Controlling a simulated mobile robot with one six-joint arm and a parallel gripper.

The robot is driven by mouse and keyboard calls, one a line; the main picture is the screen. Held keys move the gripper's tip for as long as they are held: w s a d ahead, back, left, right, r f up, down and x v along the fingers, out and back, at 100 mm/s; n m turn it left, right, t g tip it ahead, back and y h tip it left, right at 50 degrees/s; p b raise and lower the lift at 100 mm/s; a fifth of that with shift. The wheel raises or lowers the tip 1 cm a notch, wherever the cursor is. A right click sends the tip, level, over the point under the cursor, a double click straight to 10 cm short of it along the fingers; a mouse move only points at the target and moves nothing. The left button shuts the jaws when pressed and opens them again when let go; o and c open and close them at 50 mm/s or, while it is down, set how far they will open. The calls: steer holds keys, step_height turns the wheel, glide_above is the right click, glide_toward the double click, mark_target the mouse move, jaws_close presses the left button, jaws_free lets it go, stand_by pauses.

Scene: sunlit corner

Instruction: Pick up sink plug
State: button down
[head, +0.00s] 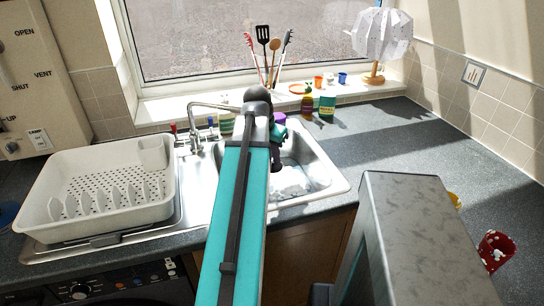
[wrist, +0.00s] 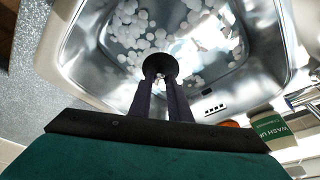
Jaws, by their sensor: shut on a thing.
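The sink plug (wrist: 160,64) is a round black disc. In the wrist view my gripper (wrist: 161,84) is shut on it, with its two dark fingers below the disc in the picture. The plug is over the metal sink (wrist: 68,62), against a background of white foam. I cannot tell its height above the sink floor. In the head view my gripper (head: 277,160) points down into the sink (head: 336,184), behind my teal arm, and the plug cannot be made out there.
A white dish rack (head: 100,196) stands on the drainer at left. The tap (head: 192,130) is left of my arm. Bottles, including a green-labelled one (head: 327,105), stand behind the sink. A utensil pot and small cups line the windowsill. The counter at right is mostly clear.

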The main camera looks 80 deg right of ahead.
steer(key=shift+r+p, duration=0.7)
steer(key=shift+r, duration=0.15)
steer(key=shift+r, duration=0.2)
